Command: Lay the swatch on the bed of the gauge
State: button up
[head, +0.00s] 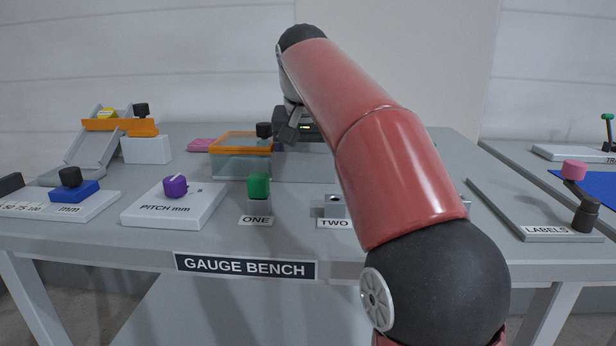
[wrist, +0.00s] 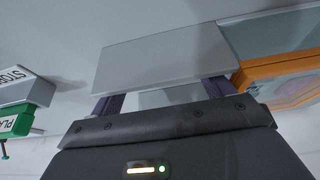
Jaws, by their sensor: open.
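My gripper (head: 291,132) is over the back of the gauge bench (head: 110,236), partly hidden by my arm in the head view. In the wrist view my gripper (wrist: 162,92) is open, its two dark fingers reaching to a plain grey block (wrist: 165,62). I cannot tell whether they touch it. An orange-framed, see-through box (head: 240,146) stands just left of my gripper; its orange frame (wrist: 247,78) also shows at the right of the wrist view. I cannot tell for certain which thing is the swatch or the gauge bed.
A grey sloped stand (head: 92,152) with an orange bar is at the back left. Purple (head: 175,186) and green (head: 258,185) knobs stand toward the front. A labels tray (head: 512,208) is at right. A STORE-marked block (wrist: 22,88) shows left in the wrist view.

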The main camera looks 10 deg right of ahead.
jog(key=shift+f, duration=0.1)
jog(key=shift+c, duration=0.4)
jog(key=c, duration=1)
jog(key=shift+c, duration=0.2)
